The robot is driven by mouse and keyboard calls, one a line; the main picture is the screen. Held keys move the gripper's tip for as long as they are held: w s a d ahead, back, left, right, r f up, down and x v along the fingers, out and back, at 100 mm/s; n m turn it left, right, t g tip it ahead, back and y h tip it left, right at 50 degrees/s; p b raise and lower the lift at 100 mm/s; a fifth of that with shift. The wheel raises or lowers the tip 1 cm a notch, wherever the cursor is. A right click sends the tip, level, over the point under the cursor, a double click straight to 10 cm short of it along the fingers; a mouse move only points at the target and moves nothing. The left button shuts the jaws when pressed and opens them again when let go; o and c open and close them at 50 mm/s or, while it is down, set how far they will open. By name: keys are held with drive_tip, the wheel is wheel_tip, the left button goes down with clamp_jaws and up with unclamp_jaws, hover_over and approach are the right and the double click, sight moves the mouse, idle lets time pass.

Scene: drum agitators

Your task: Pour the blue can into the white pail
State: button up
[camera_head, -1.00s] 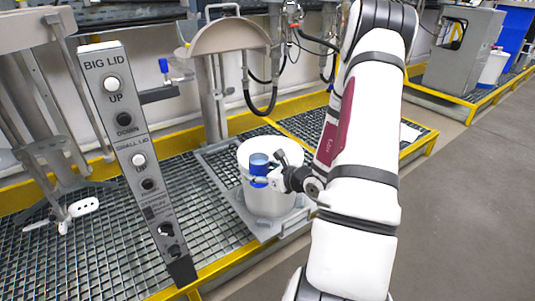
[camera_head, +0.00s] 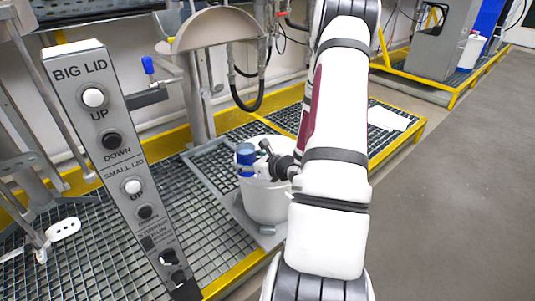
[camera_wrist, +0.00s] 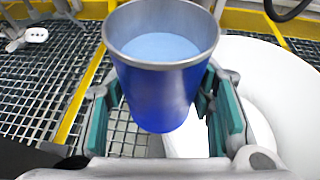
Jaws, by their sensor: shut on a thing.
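The blue can (camera_head: 246,156) is held in my gripper (camera_head: 256,167), over the left part of the white pail's mouth in the head view. In the wrist view the can (camera_wrist: 165,95) sits between the teal finger pads of my gripper (camera_wrist: 168,115). It looks about upright, open at the top, with light blue contents inside. The white pail (camera_head: 265,203) stands upright on a grey platform. In the wrist view the pail (camera_wrist: 270,75) is at the right, partly hidden behind the can and fingers. My gripper and arm hide part of its rim in the head view.
A grey control panel (camera_head: 128,165) with BIG LID and SMALL LID buttons stands at the left front. A curved lid machine (camera_head: 212,30) with hoses is behind the pail. Yellow-edged grating (camera_head: 205,220) surrounds the platform. Open floor (camera_head: 450,200) lies to the right.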

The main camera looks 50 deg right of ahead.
drive_tip(key=shift+r+p, duration=0.15)
drive_tip(key=shift+p, duration=0.2)
drive_tip(key=m+p, duration=0.1)
drive_tip(key=p, duration=0.2)
drive_tip(key=shift+d+r+y, duration=0.3)
drive_tip(key=shift+d+r, duration=0.05)
drive_tip(key=shift+d, duration=0.05)
drive_tip(key=shift+d+f+m+y+p, duration=0.45)
drive_tip(key=shift+m+y+p, duration=0.15)
drive_tip(key=shift+m+p, duration=0.35)
drive_tip(key=shift+d+r+m+y+p, duration=0.25)
drive_tip(key=shift+d+r+y+p, duration=0.15)
drive_tip(key=shift+p, duration=0.65)
drive_tip(key=shift+f, duration=0.1)
drive_tip(key=shift+d+f+m+y+p, duration=0.25)
drive_tip(key=shift+d+m+y+p, duration=0.15)
drive_tip(key=shift+d+m, duration=0.3)
drive_tip(key=shift+f+m+y, duration=0.35)
drive_tip(key=shift+m+y, duration=0.25)
drive_tip(key=shift+r+m+t+p, duration=0.3)
drive_tip(key=shift+r+m, duration=0.2)
drive_tip(key=shift+m, duration=0.1)
idle(0.4)
drive_tip(key=shift+f+m+y+b, duration=0.35)
drive_tip(key=shift+m+y, duration=0.25)
drive_tip(key=shift+y, duration=0.1)
idle(1.1)
